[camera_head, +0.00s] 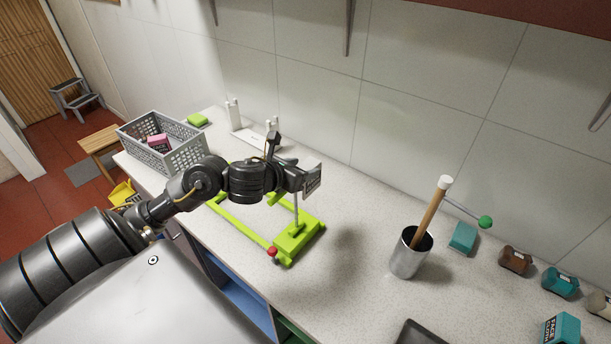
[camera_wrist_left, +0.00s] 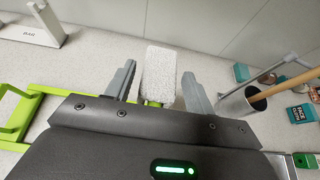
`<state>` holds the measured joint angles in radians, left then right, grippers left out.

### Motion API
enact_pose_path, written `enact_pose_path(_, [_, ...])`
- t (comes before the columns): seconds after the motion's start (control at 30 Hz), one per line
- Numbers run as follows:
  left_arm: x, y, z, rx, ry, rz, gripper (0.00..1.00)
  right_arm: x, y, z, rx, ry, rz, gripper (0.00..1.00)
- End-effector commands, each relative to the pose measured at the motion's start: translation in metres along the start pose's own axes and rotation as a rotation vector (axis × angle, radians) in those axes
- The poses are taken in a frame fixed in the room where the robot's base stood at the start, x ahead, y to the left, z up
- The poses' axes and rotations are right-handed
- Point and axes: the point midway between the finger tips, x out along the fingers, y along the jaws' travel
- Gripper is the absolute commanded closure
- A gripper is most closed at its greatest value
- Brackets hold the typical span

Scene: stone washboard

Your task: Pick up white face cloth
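A white, rough-textured block (camera_wrist_left: 159,74), which looks like the white face cloth, shows in the left wrist view between the two fingers of my left gripper (camera_wrist_left: 160,84). The fingers are spread, with a gap on each side of the block. A bit of lime green shows just below it. In the head view my left gripper (camera_head: 294,172) is above the counter near a lime-green frame (camera_head: 298,238), and I cannot make out the block there. My right gripper is in neither view.
A grey basket (camera_head: 185,150) with a pink item stands at the left. A metal cup (camera_head: 409,256) holding a wooden-handled tool stands right of the frame. Several small packs, one teal labelled "face cloth" (camera_head: 561,329), line the right. A tiled wall (camera_head: 420,100) bounds the back.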

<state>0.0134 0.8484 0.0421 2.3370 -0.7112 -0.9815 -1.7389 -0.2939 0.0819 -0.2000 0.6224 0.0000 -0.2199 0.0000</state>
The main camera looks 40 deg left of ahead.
Motion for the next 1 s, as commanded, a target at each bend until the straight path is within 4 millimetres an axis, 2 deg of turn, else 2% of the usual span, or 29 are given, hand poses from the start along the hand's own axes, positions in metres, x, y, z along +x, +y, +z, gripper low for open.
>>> enact_pose_path(0.03, [0.0, 0.0, 0.0, 0.0, 0.0, 0.0, 0.53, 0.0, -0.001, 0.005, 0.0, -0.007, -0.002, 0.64])
enact_pose_path(0.13, [0.0, 0.0, 0.0, -0.001, 0.0, 0.001, 0.66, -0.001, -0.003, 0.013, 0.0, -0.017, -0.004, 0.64])
enact_pose_path(0.27, [-0.001, 0.001, -0.001, -0.002, 0.0, 0.003, 0.83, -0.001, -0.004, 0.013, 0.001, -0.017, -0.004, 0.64])
enact_pose_path(0.57, [-0.002, 0.003, 0.0, -0.001, 0.001, 0.005, 0.83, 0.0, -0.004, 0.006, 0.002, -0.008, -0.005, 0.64])
enact_pose_path(1.0, [-0.015, 0.009, 0.017, -0.004, -0.002, 0.015, 0.83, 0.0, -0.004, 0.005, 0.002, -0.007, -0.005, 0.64])
